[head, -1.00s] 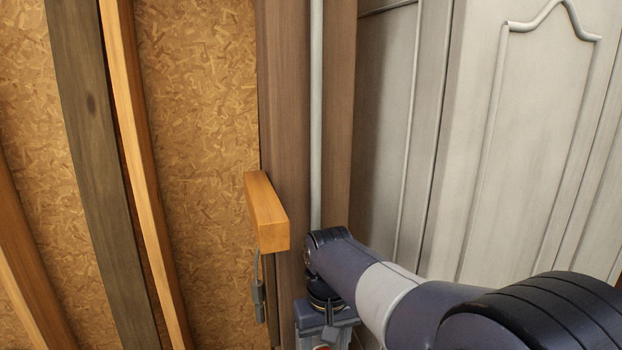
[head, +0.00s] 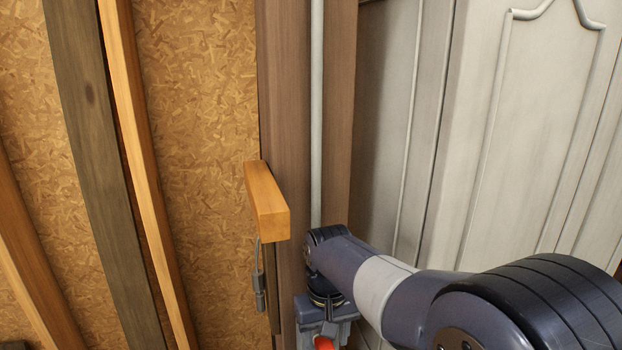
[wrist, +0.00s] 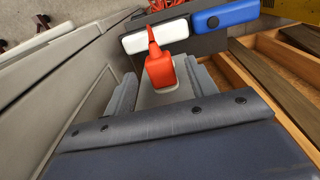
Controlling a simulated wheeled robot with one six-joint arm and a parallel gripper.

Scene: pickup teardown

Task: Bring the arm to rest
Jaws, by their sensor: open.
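My gripper (wrist: 163,92) shows in the wrist view with its two grey fingers apart. A red bottle-like thing with a pointed tip (wrist: 160,70) shows between and beyond the fingers; whether it touches them I cannot tell. In the head view my arm reaches in from the lower right, and its wrist end is beside the wooden post. A bit of red (head: 325,343) shows below the wrist at the bottom edge. The fingertips are not visible in the head view.
A wooden block (head: 267,202) juts from the post (head: 285,100), with a metal latch-like piece (head: 259,285) below it. A white panelled door (head: 520,150) stands right. In the wrist view, a white thing (wrist: 155,37) and a blue thing (wrist: 224,14) lie beyond the red one.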

